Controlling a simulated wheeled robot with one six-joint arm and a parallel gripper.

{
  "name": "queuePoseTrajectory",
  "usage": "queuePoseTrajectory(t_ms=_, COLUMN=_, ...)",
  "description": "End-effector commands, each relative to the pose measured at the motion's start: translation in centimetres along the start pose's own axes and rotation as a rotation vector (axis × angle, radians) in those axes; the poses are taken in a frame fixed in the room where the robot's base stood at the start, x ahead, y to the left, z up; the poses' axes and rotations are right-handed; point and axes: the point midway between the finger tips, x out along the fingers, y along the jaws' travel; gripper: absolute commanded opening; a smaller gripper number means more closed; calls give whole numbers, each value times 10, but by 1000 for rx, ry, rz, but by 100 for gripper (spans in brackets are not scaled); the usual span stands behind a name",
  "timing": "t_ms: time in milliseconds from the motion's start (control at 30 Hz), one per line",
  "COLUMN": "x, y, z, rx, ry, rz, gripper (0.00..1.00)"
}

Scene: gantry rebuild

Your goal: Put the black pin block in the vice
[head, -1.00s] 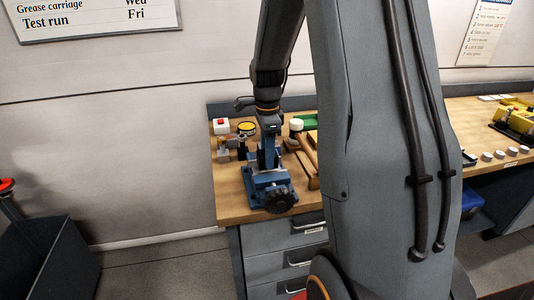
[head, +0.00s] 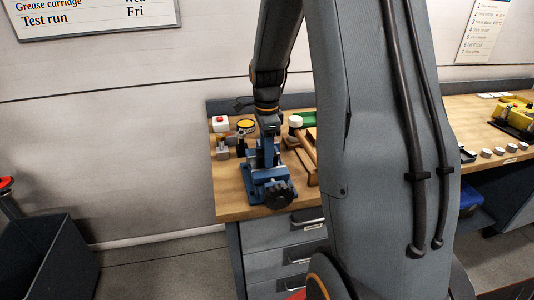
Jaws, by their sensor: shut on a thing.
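The blue vice (head: 266,187) stands at the front left of the wooden bench, its dark round handle facing me. My gripper (head: 266,139) points straight down over the vice, with its fingers at the vice's jaws. It is shut on a small dark thing that I take for the black pin block. The block is too small and too covered by the fingers to make out, so I cannot tell whether it touches the vice jaws.
A mallet (head: 303,146) lies right of the vice, close to it. A red-buttoned box (head: 220,124) and a yellow round tin (head: 246,126) stand behind left. My own arm hides the bench's middle. A dark bin (head: 45,258) stands on the floor at left.

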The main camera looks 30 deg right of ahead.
Motion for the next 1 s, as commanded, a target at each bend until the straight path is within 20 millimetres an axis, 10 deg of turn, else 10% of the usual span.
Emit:
queuePoseTrajectory(t_ms=267, x=17, y=5, z=0, rx=-1, ry=2, rz=25, gripper=5)
queuePoseTrajectory(t_ms=300, x=17, y=5, z=0, rx=-1, ry=2, rz=25, gripper=44)
queuePoseTrajectory(t_ms=400, x=18, y=4, z=1, rx=-1, ry=2, rz=27, gripper=61)
queuePoseTrajectory(t_ms=1000, x=14, y=9, z=0, rx=-1, ry=1, rz=25, gripper=61)
